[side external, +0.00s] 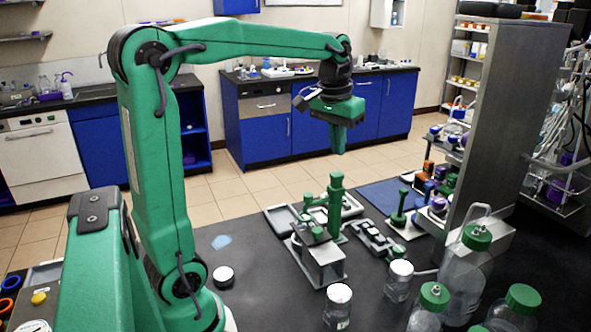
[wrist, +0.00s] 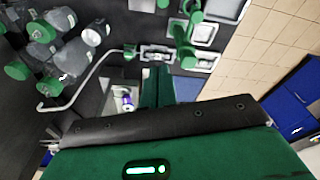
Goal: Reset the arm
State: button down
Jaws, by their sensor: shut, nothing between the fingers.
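My gripper (side external: 338,138) hangs from my green arm, pointing down above the bench, with its fingers shut and empty. In the wrist view the green fingers (wrist: 158,88) show close together in the middle. The fingertips are clear of everything below them in the side view. My arm is raised, its upper link reaching right across the picture.
A grey stand with a green post (side external: 335,205) is on the dark bench (side external: 375,300). Several green-capped bottles (side external: 466,270) stand at the right front, beside a tall grey panel (side external: 497,120). White-lidded jars (side external: 337,305) stand at the front. A blue mat (side external: 388,196) lies behind.

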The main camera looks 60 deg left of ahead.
jog(key=s+d+f+m+t, duration=0.2)
jog(key=s+d+f, duration=0.1)
jog(key=s+d, duration=0.2)
jog(key=s+d+f+m+t, duration=0.1)
jog(key=s+d+f+m, duration=0.1)
jog(key=s+d, duration=0.4)
jog(key=s+f, duration=0.1)
jog(key=s, duration=0.3)
jog(key=shift+t, duration=0.4)
jog(key=shift+f, duration=0.1)
dwell(0.7)
